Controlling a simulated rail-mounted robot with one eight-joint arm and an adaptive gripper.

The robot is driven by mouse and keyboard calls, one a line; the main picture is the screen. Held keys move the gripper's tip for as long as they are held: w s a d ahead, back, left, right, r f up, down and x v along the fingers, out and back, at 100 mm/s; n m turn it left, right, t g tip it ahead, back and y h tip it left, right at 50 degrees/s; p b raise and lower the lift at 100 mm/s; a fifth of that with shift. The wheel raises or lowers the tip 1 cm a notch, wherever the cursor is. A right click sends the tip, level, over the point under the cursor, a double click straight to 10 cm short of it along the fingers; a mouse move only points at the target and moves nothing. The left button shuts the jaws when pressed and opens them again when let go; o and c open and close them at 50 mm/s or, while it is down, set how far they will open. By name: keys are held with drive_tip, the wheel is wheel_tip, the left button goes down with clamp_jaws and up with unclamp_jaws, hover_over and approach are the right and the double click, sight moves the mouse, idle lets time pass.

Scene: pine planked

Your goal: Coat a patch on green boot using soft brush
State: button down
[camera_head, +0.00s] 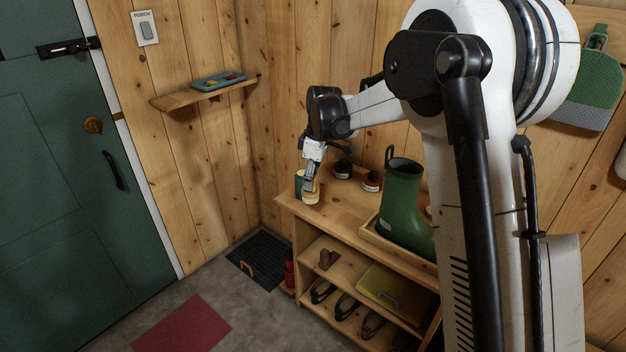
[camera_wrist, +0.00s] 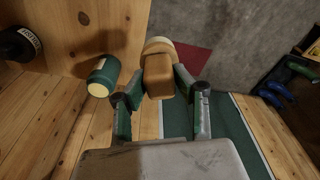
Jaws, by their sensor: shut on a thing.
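The green boot (camera_head: 402,208) stands upright in a wooden tray (camera_head: 375,238) on top of the shelf unit. My gripper (camera_head: 311,182) is at the left end of the shelf top, to the left of the boot and apart from it. In the wrist view my gripper (camera_wrist: 158,80) is shut on a brown wooden block-like handle with a paler rounded part beyond it, which looks like the soft brush (camera_wrist: 158,74). The brush's pale end (camera_head: 310,198) shows below the fingers in the head view. Its bristles cannot be made out.
A green container with a cream end (camera_wrist: 103,76) stands close beside my gripper. Two dark jars (camera_head: 343,168) (camera_head: 372,181) stand behind, between gripper and boot. Lower shelves hold shoes (camera_head: 346,306) and a yellow-green bin (camera_head: 392,294). A wall shelf (camera_head: 205,94) carries a teal tray (camera_head: 219,80).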

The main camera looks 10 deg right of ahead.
drive_tip(key=c, duration=1.9)
unclamp_jaws()
drive_tip(key=c, duration=0.5)
drive_tip(key=shift+o, duration=0.2)
